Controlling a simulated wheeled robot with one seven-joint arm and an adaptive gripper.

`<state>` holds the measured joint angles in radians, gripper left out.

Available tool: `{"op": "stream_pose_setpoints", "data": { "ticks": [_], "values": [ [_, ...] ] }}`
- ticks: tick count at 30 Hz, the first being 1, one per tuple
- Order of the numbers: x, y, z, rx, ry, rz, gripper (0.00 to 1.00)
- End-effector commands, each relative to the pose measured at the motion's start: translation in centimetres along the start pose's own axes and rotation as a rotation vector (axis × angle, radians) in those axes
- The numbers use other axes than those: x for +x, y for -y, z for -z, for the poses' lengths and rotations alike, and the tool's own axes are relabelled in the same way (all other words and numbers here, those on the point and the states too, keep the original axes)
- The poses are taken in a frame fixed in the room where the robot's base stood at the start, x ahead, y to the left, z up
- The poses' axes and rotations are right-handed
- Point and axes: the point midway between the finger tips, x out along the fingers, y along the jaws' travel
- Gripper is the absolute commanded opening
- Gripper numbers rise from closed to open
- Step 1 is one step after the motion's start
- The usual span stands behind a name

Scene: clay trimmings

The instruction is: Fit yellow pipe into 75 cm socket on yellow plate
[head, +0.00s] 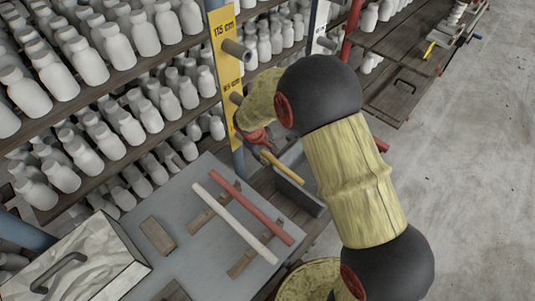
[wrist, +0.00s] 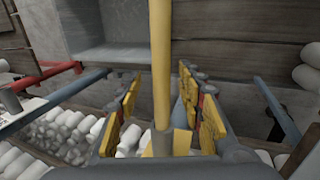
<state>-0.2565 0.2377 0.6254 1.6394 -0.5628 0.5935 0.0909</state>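The yellow pipe (head: 282,168) sticks out from the lower part of the yellow plate (head: 226,64). In the wrist view the yellow pipe (wrist: 161,60) meets a short grey socket (wrist: 162,143) in line with it, with yellow behind. How deep it sits is not visible. My gripper (head: 264,151) is close to the plate around the pipe's inner end. In the wrist view my gripper (wrist: 161,108) has its yellow-padded fingers apart, with gaps on both sides of the pipe. Higher grey sockets (head: 237,49) are empty; the upper label reads 115 cm. The 75 cm label is hidden.
A red pipe (head: 250,206) and a white pipe (head: 235,222) lie on wooden rests on the grey table (head: 190,265). A handled box (head: 75,265) stands at the left. Shelves of white bottles (head: 110,90) fill the left. A grey bin (head: 303,197) is below the pipe.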

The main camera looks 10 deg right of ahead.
Motion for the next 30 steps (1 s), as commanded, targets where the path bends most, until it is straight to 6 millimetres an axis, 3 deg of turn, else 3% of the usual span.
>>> {"op": "stream_pose_setpoints", "data": {
  "ticks": [18,30],
  "values": [
    [-10.4,-0.1,0.1,0.001,-0.004,-0.001,0.38],
    [-11.8,0.0,0.1,0.0,-0.001,-0.001,0.38]
  ]
}}
